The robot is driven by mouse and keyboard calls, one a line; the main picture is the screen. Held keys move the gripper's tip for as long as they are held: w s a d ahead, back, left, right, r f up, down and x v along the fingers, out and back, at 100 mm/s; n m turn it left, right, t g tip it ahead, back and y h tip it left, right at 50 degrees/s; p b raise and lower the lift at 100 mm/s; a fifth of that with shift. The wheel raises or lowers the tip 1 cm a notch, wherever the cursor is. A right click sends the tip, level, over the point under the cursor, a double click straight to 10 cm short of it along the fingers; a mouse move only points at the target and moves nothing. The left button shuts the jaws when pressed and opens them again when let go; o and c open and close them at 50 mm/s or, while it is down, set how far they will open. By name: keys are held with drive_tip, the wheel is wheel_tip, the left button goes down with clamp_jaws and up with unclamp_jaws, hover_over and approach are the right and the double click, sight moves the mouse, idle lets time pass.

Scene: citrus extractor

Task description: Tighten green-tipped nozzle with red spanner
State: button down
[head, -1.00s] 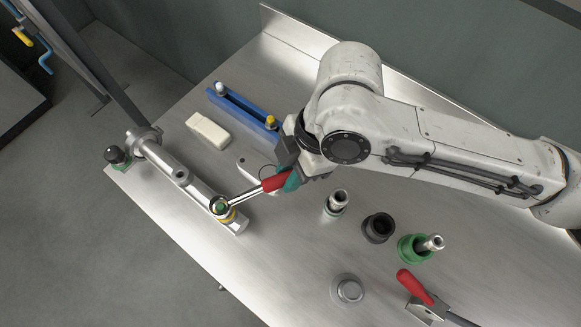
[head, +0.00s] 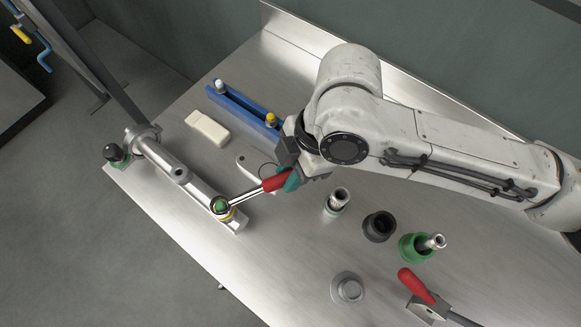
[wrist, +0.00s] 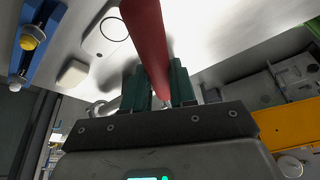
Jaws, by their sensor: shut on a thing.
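My gripper (head: 291,178) is shut on the red handle of the spanner (head: 272,184). In the wrist view the red handle (wrist: 147,40) runs up from between the teal fingers (wrist: 161,88). The spanner's metal shaft reaches left and down, and its ring end is around or right over the green-tipped nozzle (head: 221,205). Only the green top of the nozzle shows inside the ring. The nozzle sits at the near end of the metal pipe (head: 182,176). I cannot tell how fully the ring is seated.
A blue rack (head: 243,108) with white and yellow-tipped pieces and a cream block (head: 207,128) lie behind. To the right stand a metal fitting (head: 338,199), a black cup (head: 379,226), a green cup (head: 413,247) and a red-handled clamp (head: 416,286).

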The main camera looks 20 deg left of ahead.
drive_tip(key=shift+f+b, duration=0.4)
drive_tip(key=shift+f, duration=0.15)
idle(0.7)
drive_tip(key=c, duration=1.4)
unclamp_jaws()
clamp_jaws()
drive_tip(key=shift+s+d+m+t+y, duration=0.2)
drive_tip(key=shift+s+d+m, duration=0.2)
drive_tip(key=shift+s+m, duration=0.3)
drive_tip(key=shift+s+d+m+t+y, duration=0.1)
drive_tip(key=shift+s+d+m+t, duration=0.1)
drive_tip(key=shift+s+d+m, duration=0.35)
idle(0.6)
drive_tip(key=shift+s+d+m+t+b, duration=0.2)
drive_tip(key=shift+s+m+t, duration=0.1)
drive_tip(key=shift+s+m, duration=0.75)
drive_tip(key=shift+s+d+m+t+b, duration=0.2)
drive_tip(key=shift+s+m+t, duration=0.1)
drive_tip(key=shift+s+m, duration=0.65)
idle(0.7)
